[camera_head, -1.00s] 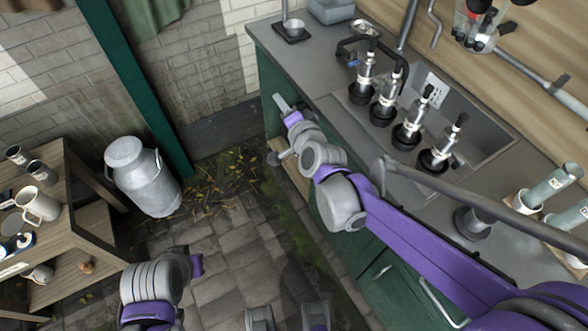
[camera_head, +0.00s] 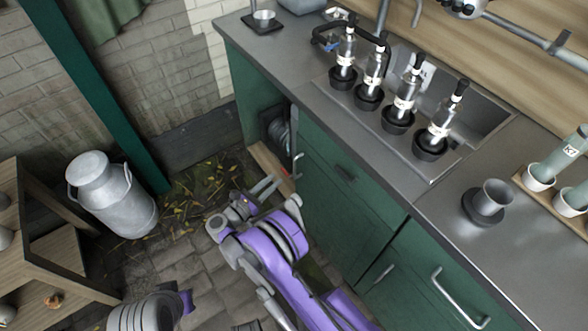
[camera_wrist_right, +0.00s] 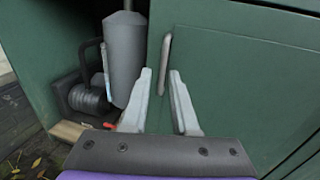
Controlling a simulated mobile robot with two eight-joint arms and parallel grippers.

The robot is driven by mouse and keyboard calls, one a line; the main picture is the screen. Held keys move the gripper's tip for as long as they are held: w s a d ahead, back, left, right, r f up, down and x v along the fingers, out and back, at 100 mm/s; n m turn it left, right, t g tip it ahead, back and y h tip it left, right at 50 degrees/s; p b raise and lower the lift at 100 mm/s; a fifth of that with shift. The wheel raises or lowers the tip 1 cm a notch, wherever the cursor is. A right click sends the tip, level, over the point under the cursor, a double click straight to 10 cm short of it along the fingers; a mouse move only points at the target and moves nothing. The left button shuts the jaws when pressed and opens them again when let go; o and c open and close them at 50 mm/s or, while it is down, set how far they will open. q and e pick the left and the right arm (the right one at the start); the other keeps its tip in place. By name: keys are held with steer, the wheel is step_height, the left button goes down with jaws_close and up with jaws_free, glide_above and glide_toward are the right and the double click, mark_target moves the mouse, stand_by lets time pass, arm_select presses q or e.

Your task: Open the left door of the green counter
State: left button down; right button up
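The green counter (camera_head: 243,85) has an open compartment at its left end. To the right of it is a flat green door (camera_head: 345,205) that looks shut, with a slim upright metal handle (camera_head: 298,166) near its left edge. In the right wrist view the handle (camera_wrist_right: 165,60) stands ahead of the fingers, above and near the left fingertip. My right gripper (camera_head: 266,187) is open and empty, in front of and left of the handle, apart from it in the head view. The same gripper (camera_wrist_right: 161,76) shows two spread grey fingers. My left forearm shows at bottom left; its gripper is not seen.
A grey cylinder (camera_wrist_right: 125,55) and a dark coiled item (camera_wrist_right: 85,98) sit in the open compartment. A milk churn (camera_head: 108,195) stands by the green post. Several bottles stand at the sink. Paved floor lies free before the counter.

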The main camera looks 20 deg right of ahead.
steer(key=f, duration=0.1)
glide_above(295, 176)
steer(key=shift+w+m+g+b, duration=0.3)
steer(key=shift+g, duration=0.1)
steer(key=shift+c, duration=0.3)
jaws_close()
stand_by(1.1)
